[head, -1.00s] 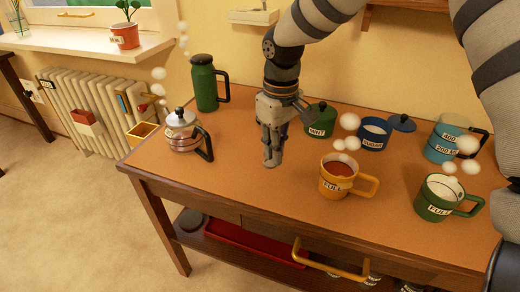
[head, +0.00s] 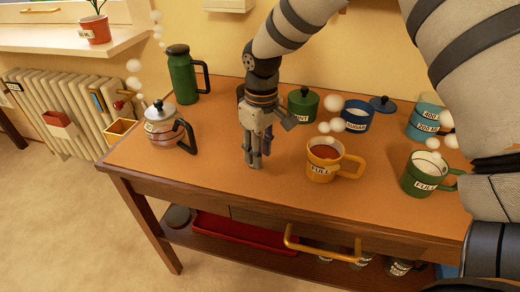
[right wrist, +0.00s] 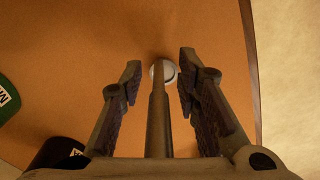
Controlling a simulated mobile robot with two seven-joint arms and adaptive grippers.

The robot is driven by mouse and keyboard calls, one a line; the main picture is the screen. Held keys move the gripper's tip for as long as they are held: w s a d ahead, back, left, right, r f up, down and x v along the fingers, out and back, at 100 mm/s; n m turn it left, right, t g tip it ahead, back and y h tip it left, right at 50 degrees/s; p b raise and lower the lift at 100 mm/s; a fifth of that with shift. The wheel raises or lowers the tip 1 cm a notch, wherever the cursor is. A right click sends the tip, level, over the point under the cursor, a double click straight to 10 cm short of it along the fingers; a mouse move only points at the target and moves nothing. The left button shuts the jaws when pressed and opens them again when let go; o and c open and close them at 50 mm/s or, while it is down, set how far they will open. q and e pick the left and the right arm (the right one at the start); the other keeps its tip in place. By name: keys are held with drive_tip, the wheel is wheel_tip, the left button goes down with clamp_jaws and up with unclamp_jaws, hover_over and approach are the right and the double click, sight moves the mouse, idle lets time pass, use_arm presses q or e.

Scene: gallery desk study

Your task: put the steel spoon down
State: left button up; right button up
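My right gripper (head: 252,160) points straight down close over the tabletop (head: 215,175), left of the yellow mug. In the right wrist view its two fingers (right wrist: 160,75) stand apart, with a gap on each side of a thin handle. This looks like the steel spoon (right wrist: 158,115), running away from the palm between the fingers, with a pale round end low near the table. I cannot tell whether that end touches the table. In the head view the spoon cannot be made out among the fingers. My left gripper is not in view.
Mint (head: 302,108) and sugar (head: 357,122) pots are behind. The table's front middle is clear.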

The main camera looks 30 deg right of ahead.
drive_tip(key=shift+w, duration=0.1)
drive_tip(key=shift+r, duration=0.35)
wheel_tip(320, 180, up, 12)
drive_tip(key=shift+f+p, duration=0.2)
drive_tip(key=shift+p, duration=0.2)
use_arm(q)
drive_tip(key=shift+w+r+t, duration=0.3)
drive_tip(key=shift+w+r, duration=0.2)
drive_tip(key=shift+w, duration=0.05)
